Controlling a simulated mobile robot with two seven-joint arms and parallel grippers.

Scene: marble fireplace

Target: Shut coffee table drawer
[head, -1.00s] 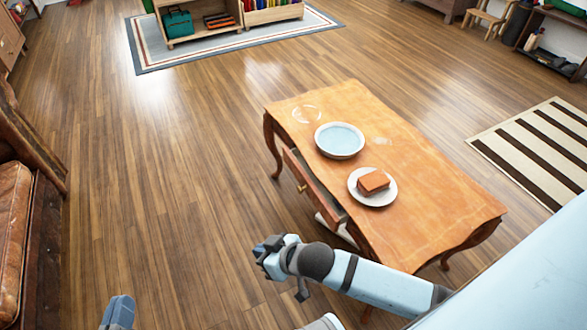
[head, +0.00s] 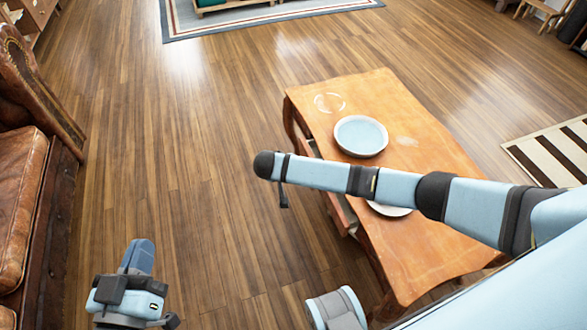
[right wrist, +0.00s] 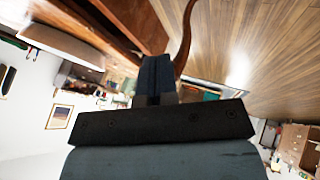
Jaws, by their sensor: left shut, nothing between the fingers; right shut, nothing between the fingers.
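The wooden coffee table (head: 420,250) stands right of centre in the head view. Its drawer (head: 342,212) sticks out from the left long side, partly open; my right arm crosses in front of its middle and hides the handle. My right gripper (right wrist: 157,72) shows in the right wrist view, shut and empty, close to reddish-brown wood of the table or drawer; I cannot tell whether it touches. In the head view it is hidden around the arm's dark end. My left gripper (head: 138,258) is shut and empty at the lower left, over the floor, away from the table.
A pale blue bowl (head: 361,136) and a white plate (head: 390,210), mostly hidden by my arm, sit on the tabletop. A brown leather sofa (head: 22,190) stands at the left. Wooden floor between sofa and table is clear. A striped rug (head: 552,150) lies at the right.

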